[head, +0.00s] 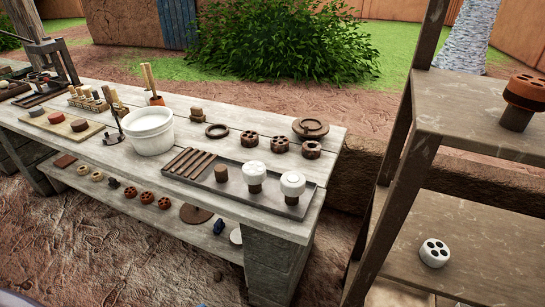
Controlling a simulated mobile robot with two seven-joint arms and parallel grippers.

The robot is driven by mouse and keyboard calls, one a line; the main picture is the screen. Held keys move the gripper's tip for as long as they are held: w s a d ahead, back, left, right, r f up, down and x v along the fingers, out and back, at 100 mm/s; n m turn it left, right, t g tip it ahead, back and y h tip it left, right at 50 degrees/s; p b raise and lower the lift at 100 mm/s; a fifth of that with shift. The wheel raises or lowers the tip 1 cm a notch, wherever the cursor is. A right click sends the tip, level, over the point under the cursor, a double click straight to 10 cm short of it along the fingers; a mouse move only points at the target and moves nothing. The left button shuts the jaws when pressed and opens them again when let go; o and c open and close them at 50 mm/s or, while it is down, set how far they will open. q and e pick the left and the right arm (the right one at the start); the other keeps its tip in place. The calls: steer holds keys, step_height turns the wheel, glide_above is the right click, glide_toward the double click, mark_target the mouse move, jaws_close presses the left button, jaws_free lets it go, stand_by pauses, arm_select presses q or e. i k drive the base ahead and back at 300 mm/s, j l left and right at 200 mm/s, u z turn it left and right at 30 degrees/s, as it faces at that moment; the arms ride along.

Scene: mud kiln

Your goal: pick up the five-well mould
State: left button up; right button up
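Several short round pieces with holes in their tops are in the head view, and I cannot tell for sure which has five wells. A white holed piece (435,253) sits on the right rack's lower shelf. An orange holed piece (527,90) sits on a dark stand on the upper shelf. Smaller orange holed pieces (147,198) lie on the bench's lower shelf. Neither gripper is in view.
Bare ground (120,260) lies before the bench.

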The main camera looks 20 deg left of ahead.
mark_target(254, 171)
steer(key=u, duration=1.6)
steer(key=i+j+z, duration=0.1)
steer(key=z, duration=0.25)
steer(key=i+j+z, duration=0.1)
steer(key=z, duration=0.3)
steer(key=j+z, duration=0.35)
steer(key=i+j+z, duration=0.2)
steer(key=j, duration=0.2)
steer(key=j+z, duration=0.2)
steer(key=j, duration=0.15)
steer(key=j+z, duration=0.15)
steer(key=j, duration=0.75)
